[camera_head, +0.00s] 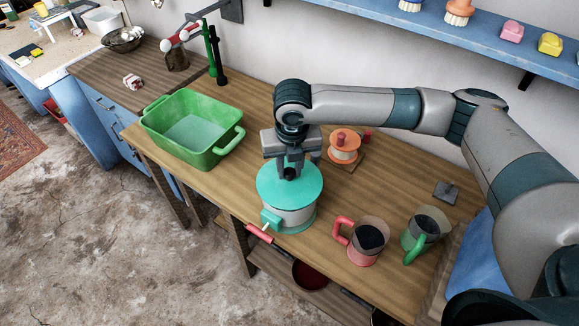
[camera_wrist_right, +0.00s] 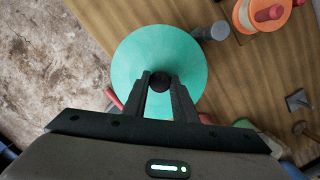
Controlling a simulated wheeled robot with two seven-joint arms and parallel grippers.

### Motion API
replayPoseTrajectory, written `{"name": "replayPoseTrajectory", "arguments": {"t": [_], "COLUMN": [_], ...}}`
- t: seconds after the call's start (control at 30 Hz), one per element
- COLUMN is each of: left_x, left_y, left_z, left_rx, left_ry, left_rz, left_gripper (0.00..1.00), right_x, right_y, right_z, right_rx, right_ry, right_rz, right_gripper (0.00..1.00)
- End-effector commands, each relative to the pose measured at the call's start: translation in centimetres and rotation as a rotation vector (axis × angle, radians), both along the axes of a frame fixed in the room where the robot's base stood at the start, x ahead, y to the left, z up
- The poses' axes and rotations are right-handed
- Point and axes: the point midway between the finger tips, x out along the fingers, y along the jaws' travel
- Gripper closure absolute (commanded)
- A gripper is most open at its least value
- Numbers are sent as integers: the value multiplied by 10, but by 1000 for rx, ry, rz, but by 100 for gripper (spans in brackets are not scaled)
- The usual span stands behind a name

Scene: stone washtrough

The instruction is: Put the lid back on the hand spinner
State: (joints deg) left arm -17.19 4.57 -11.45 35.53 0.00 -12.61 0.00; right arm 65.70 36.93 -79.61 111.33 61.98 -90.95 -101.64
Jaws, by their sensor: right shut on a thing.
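The hand spinner (camera_head: 297,216) stands on the wooden counter, with a pale drum, a teal base and a teal crank housing on its front left. The round teal lid (camera_head: 308,196) lies level over the spinner's top; I cannot tell whether it is fully seated. My right gripper (camera_head: 289,173) points down and is shut on the dark knob at the lid's centre. In the right wrist view, the lid (camera_wrist_right: 130,60) fills the space ahead of the gripper (camera_wrist_right: 161,81) and hides the drum, with the knob between the fingertips. My left gripper is not in view.
A green tub (camera_head: 193,128) stands left of the spinner. An orange spool-like thing (camera_head: 344,147) stands behind it. A red-handled mug (camera_head: 366,243) and a green-handled mug (camera_head: 425,233) stand to the right. A blue shelf (camera_head: 470,36) runs along the wall above.

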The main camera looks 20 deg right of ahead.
Motion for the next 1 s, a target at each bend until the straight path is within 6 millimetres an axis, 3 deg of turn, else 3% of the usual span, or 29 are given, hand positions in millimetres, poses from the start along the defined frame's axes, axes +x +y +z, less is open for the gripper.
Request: {"name": "replayPoseTrajectory", "arguments": {"t": [1.0], "left_x": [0], "left_y": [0], "left_z": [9], "left_rx": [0], "left_ry": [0], "left_rz": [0], "left_gripper": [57], "right_x": [0], "right_y": [0], "right_z": [0], "right_rx": [-1], "right_ry": [0], "right_rz": [0], "right_gripper": [100]}}
